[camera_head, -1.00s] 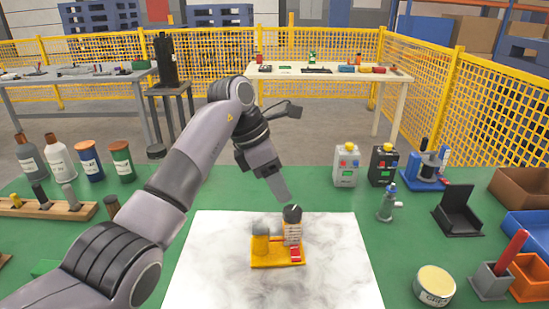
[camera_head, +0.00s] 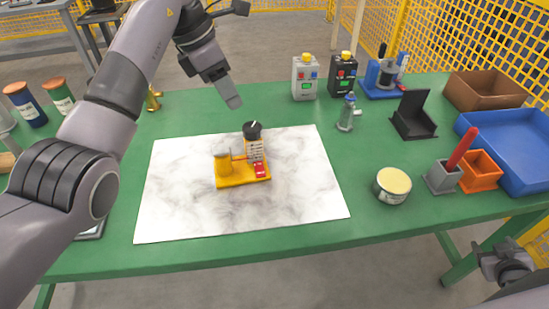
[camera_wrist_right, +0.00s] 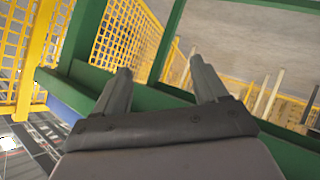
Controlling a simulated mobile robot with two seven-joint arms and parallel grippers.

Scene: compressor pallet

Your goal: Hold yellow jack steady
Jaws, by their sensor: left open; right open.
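The yellow jack (camera_head: 240,181) stands on a white marbled sheet (camera_head: 300,200) on the green table in the head view. It has a yellow base, a rounded upright part at left, a finned block and a black round top at right, and a red piece in front. My left gripper (camera_head: 232,100) hangs above and behind the jack, apart from it, and looks empty. My right gripper (camera_head: 507,266) is low at the right, beyond the table's front edge, far from the jack. In the right wrist view its two fingers (camera_wrist_right: 160,68) are spread with nothing between them.
Right of the sheet stand a round tin (camera_head: 392,186), a grey holder (camera_head: 443,178) with a red handle, an orange bin (camera_head: 480,172), a blue tray (camera_head: 510,150) and a small bottle (camera_head: 347,113). The sheet around the jack is clear.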

